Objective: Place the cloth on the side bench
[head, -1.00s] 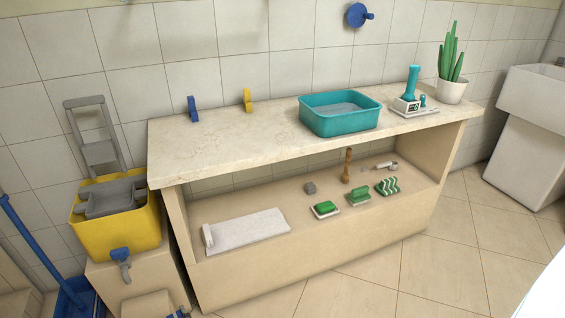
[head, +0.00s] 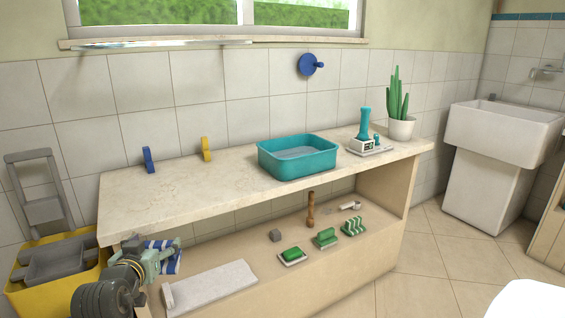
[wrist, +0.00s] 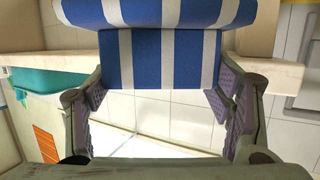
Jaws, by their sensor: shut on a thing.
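The blue-and-white striped cloth (head: 166,262) is held in my gripper (head: 170,254) at the lower left of the head view, in front of the counter's left end. In the wrist view the striped cloth (wrist: 160,62) spans the gap between the fingers of my gripper (wrist: 158,90), which is shut on it. Part of the cloth is hidden behind the gripper in the head view. I cannot tell which surface is the side bench; a wooden unit (head: 550,235) shows at the right edge.
The stone counter (head: 200,190) holds a teal basin (head: 297,158), clips and a potted plant (head: 400,105). The lower shelf holds a white mat (head: 215,288), soaps and a green striped item (head: 353,226). A yellow bucket (head: 88,290) stands left, a white sink (head: 505,130) right.

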